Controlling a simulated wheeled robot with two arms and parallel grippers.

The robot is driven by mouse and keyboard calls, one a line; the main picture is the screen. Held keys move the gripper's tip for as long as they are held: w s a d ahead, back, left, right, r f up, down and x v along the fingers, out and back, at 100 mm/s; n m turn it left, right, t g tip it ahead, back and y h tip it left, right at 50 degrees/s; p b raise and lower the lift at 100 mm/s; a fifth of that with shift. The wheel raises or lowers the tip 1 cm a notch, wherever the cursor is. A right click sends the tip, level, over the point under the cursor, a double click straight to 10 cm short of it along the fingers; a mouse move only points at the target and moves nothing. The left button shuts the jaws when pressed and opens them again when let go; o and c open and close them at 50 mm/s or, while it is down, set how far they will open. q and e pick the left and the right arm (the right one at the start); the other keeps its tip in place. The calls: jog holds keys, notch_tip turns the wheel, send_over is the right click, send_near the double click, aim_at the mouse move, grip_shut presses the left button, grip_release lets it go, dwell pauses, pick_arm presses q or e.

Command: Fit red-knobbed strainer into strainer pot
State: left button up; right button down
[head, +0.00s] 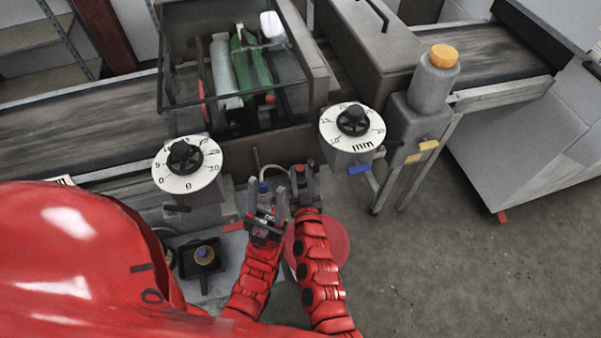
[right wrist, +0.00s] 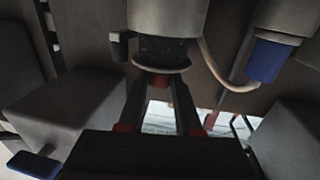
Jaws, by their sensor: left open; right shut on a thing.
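The strainer (right wrist: 163,49) shows in the right wrist view as a dark mesh cylinder with a pale flange. Its red knob (right wrist: 159,82) sits between the fingers of my right gripper (right wrist: 160,92), which is shut on it. The strainer's far end meets the grey cylindrical strainer pot (right wrist: 168,16); how deep it sits inside is unclear. In the head view my right gripper (head: 304,178) is up against the machine front, and the strainer is not clearly visible there. My left gripper (head: 266,207) is open and empty, just left of the right one.
A blue-ended fitting (right wrist: 265,60) with a pale hose hangs right of the pot. Two dials, left (head: 187,163) and right (head: 352,127), flank the grippers. A black tray (head: 185,262) with a brass-coloured knob is lower left; a red round thing (head: 338,243) is below my right arm.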

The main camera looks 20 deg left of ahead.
jog(key=shift+f+b, duration=1.05)
jog(key=shift+f, duration=0.4)
jog(key=c, duration=0.5)
grip_release()
jog(key=shift+r, duration=0.1)
jog(key=b+v, duration=0.3)
jog(key=v, duration=1.4)
jog(key=shift+s+d, duration=0.1)
jog(key=shift+s, duration=0.15)
